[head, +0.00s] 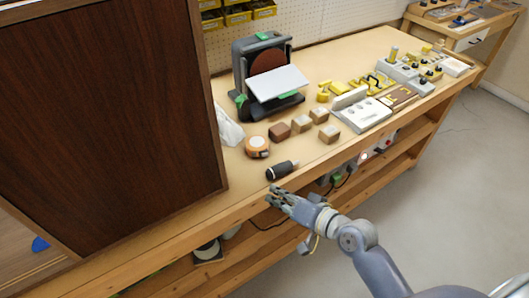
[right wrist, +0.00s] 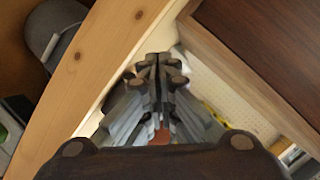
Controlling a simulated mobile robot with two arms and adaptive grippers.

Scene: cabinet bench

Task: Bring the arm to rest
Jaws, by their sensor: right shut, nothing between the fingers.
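My right arm comes in from the lower right in the head view. Its gripper (head: 274,194) is at the bench's front edge, just in front of the black screwdriver-like handle (head: 282,170). In the right wrist view the fingers of this gripper (right wrist: 157,62) are together with nothing between them. The wooden bench (head: 185,228) lies beside and beyond the gripper. My left gripper is not in the head view.
A tall dark brown cabinet (head: 100,110) stands at the left of the bench. A shelf runs below. The floor (head: 440,190) at the right is clear.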

